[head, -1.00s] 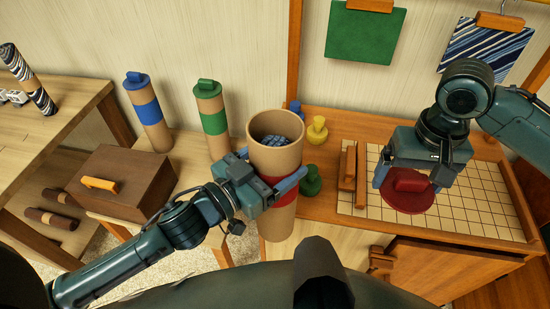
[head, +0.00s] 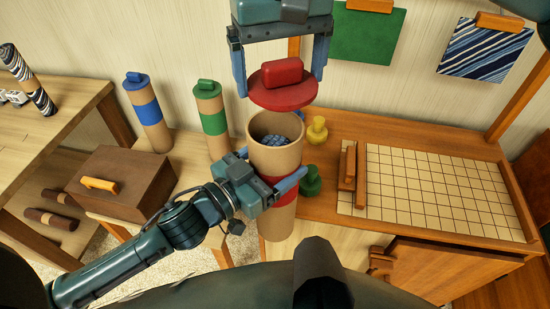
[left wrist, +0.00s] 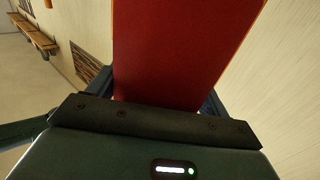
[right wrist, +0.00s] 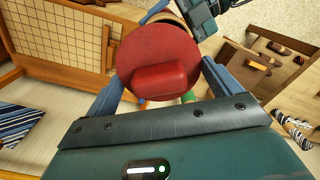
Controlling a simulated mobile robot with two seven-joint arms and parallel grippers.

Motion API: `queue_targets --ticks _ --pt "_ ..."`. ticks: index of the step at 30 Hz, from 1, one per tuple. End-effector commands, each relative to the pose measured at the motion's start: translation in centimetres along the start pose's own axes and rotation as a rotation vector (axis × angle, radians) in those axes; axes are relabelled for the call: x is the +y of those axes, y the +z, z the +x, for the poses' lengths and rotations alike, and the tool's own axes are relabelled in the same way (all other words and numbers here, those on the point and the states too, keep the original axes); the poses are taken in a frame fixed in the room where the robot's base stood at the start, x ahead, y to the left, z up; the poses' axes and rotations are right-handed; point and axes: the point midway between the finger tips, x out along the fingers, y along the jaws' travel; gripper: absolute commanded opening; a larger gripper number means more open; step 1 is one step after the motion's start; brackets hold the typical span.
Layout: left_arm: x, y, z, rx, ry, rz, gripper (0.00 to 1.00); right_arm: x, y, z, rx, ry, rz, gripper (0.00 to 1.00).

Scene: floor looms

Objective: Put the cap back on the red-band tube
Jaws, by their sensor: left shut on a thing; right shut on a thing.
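The red-band tube (head: 274,160) stands upright and open at the top, with a blue patterned roll (head: 275,139) showing inside. My left gripper (head: 272,190) is shut on the tube around its red band, which fills the left wrist view (left wrist: 185,50). The red cap (head: 283,92) is held by its raised grip in my right gripper (head: 281,72). The cap is above the tube's mouth, apart from it and slightly tilted in the head view. In the right wrist view the cap (right wrist: 158,52) hides most of the tube.
A blue-band tube (head: 148,115) and a green-band tube (head: 211,120) stand capped at left, behind a brown box (head: 133,190). Yellow (head: 317,131) and green (head: 311,181) knobbed pieces stand near the tube. The gridded board (head: 440,190) at right is mostly clear.

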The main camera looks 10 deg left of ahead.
Motion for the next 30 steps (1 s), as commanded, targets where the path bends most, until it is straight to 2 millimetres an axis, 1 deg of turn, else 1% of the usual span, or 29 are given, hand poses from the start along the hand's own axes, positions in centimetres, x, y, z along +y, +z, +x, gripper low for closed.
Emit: queue_targets --ticks 1,4,14,17,24,30 --pt "0.0 -0.2 0.0 0.006 0.001 0.001 0.36 -0.5 -0.1 -0.1 0.002 0.001 -0.002 0.68" --pt "0.0 -0.2 0.0 0.006 0.001 0.001 0.36 -1.0 -0.2 0.0 0.001 0.0 -0.004 0.68" --pt "0.0 -0.2 0.0 0.005 0.001 0.001 0.36 -1.0 -0.2 0.1 0.0 -0.001 -0.004 0.68" --pt "0.0 -0.2 0.0 0.005 0.001 0.001 0.36 -1.0 -0.2 0.5 0.0 0.0 -0.004 0.68" --pt "0.0 -0.2 0.0 0.005 0.001 0.001 0.36 -0.9 -0.2 2.8 -0.001 0.0 -0.004 0.68" --pt "0.0 -0.2 0.0 0.005 0.001 0.001 0.36 -0.9 -0.2 3.9 0.0 -0.001 -0.003 0.68"
